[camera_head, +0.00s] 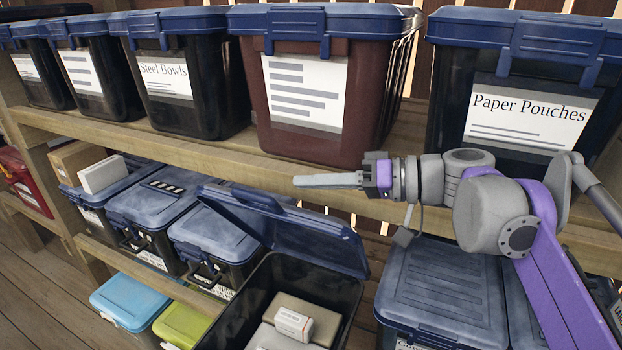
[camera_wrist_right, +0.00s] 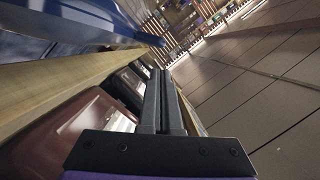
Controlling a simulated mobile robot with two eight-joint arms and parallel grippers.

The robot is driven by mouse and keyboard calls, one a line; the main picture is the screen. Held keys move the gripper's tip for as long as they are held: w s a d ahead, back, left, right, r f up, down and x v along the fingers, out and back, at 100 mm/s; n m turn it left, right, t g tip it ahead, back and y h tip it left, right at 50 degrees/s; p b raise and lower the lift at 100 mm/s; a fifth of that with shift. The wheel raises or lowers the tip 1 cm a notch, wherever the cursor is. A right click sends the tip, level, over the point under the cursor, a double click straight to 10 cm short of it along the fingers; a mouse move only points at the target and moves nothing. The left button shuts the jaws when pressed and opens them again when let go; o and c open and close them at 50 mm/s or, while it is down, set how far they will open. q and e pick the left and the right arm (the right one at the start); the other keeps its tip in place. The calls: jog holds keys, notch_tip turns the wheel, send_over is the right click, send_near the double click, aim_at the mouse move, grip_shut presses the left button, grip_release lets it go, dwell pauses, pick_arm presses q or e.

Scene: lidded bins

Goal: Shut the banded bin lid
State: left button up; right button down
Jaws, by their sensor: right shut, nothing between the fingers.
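A black bin (camera_head: 228,318) stands open on the lower shelf, with small boxes inside. Its blue lid (camera_head: 300,232) is hinged up and leans back, tilted, toward the bins behind it. I see no clear band on this bin. A closed blue-lidded bin (camera_head: 150,207) to its left has a black-and-white striped strip on its lid. My right gripper (camera_head: 300,181) is shut and empty, pointing left. In the head view it appears above the open lid, in front of the upper shelf edge. Its closed fingers also show in the wrist view (camera_wrist_right: 158,80). My left gripper is not in view.
Large lidded bins, including a maroon one (camera_head: 375,100) and the Paper Pouches bin (camera_head: 440,85), stand on the upper wooden shelf (camera_head: 225,152). A closed blue-lidded bin (camera_head: 435,285) is right of the open bin. Cyan (camera_head: 130,298) and green (camera_head: 183,325) lids sit lower left.

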jog(key=b+x, duration=0.1)
jog(key=x, duration=0.5)
jog(key=shift+w+f, duration=0.1)
jog(key=shift+f, duration=0.1)
jog(key=shift+a, duration=0.7)
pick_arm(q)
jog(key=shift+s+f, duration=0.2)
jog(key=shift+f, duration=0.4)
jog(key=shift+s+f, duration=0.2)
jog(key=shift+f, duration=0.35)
pick_arm(e)
jog(key=shift+w, duration=0.1)
jog(key=shift+f, duration=0.1)
